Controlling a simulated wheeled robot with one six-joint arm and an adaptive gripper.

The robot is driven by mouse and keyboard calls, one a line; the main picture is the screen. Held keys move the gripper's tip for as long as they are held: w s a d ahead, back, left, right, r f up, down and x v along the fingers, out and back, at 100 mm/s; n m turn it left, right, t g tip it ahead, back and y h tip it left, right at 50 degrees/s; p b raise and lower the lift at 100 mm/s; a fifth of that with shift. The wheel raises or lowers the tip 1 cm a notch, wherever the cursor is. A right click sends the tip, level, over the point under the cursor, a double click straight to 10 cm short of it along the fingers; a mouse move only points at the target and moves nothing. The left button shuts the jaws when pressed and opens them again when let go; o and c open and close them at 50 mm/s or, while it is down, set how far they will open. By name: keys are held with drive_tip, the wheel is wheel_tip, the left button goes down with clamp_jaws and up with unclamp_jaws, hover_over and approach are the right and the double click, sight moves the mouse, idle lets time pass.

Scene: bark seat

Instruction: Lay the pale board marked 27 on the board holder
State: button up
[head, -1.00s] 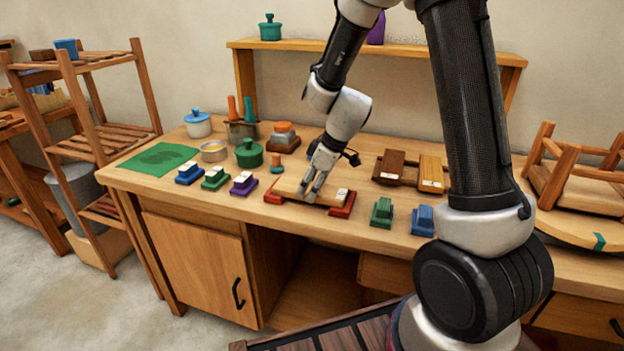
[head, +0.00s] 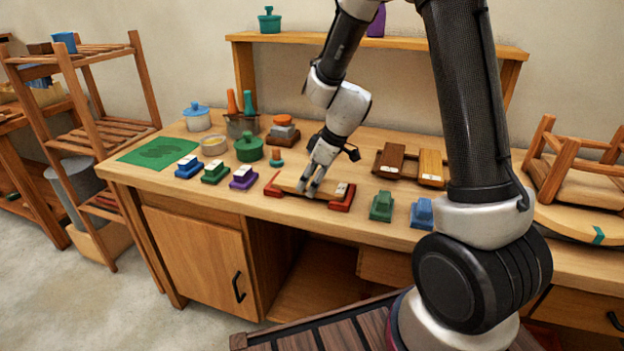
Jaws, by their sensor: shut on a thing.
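The pale board (head: 291,183) lies across the red-ended holder (head: 341,203) near the front edge of the workbench. A small white label (head: 341,189) shows at the board's right end; its number is too small to read. My gripper (head: 311,190) points down at the middle of the board and is shut on it. The board looks level and at the height of the red ends, with a red end showing at each side. I cannot tell whether its full weight rests on the holder. The fingers hide part of the board's middle.
Blue, green and purple blocks (head: 243,178) stand left of the holder, with a green pot (head: 249,148) behind. Green (head: 381,207) and blue (head: 423,214) blocks stand to the right. Brown (head: 390,160) and yellow (head: 431,167) boards lie behind. A shelf (head: 420,49) spans the back.

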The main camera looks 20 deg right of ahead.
drive_tip(key=shift+f, duration=0.1)
drive_tip(key=o, duration=1.2)
drive_tip(key=o, duration=0.3)
drive_tip(key=shift+r, duration=3.45)
